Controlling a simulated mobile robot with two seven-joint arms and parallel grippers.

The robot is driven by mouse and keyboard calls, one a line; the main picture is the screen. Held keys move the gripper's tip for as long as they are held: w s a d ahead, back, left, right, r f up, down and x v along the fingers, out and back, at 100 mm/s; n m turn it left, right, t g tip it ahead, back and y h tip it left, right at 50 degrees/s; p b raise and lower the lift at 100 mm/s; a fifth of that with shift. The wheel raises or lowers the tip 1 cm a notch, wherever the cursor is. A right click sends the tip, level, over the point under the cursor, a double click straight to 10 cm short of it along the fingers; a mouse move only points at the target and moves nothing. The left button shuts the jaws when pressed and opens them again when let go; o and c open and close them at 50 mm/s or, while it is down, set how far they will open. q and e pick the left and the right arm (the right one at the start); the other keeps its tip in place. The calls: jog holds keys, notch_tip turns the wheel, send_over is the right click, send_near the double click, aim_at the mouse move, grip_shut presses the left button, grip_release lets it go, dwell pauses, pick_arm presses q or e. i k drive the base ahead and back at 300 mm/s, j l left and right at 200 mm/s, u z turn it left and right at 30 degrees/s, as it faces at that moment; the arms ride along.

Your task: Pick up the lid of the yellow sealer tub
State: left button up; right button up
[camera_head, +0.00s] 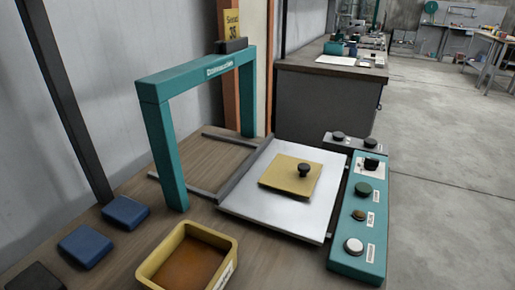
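The yellow tub (152,268) stands open at the front of the bench, with brown material inside and a partly cut-off label on its right side. A flat square yellow lid (279,178) with a black knob (304,170) lies apart from the tub, on the pale metal plate (254,210) of the teal machine. Nothing is holding the lid. Neither of my grippers shows in the head view.
A teal arch frame (200,72) stands behind and left of the plate. A teal control panel (357,220) with several knobs borders the plate on the right. Two blue blocks (125,211) (85,246) and a dark block (36,277) lie left of the tub.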

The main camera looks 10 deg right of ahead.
aim_at(292, 175)
jog(key=i+l+u, duration=0.3)
jog(key=l+u, duration=0.2)
jog(key=i+l+u, duration=0.15)
jog(key=l+u, duration=0.35)
jog(key=l, duration=0.2)
jog(key=i+l+u, duration=0.1)
jog(key=l+u, duration=0.4)
jog(key=l, duration=0.2)
jog(key=k+l+u, duration=0.1)
jog(key=l+u, duration=0.35)
jog(key=l, duration=0.25)
jog(key=k+l+u, duration=0.15)
jog(key=l+u, duration=0.35)
jog(key=l, duration=0.2)
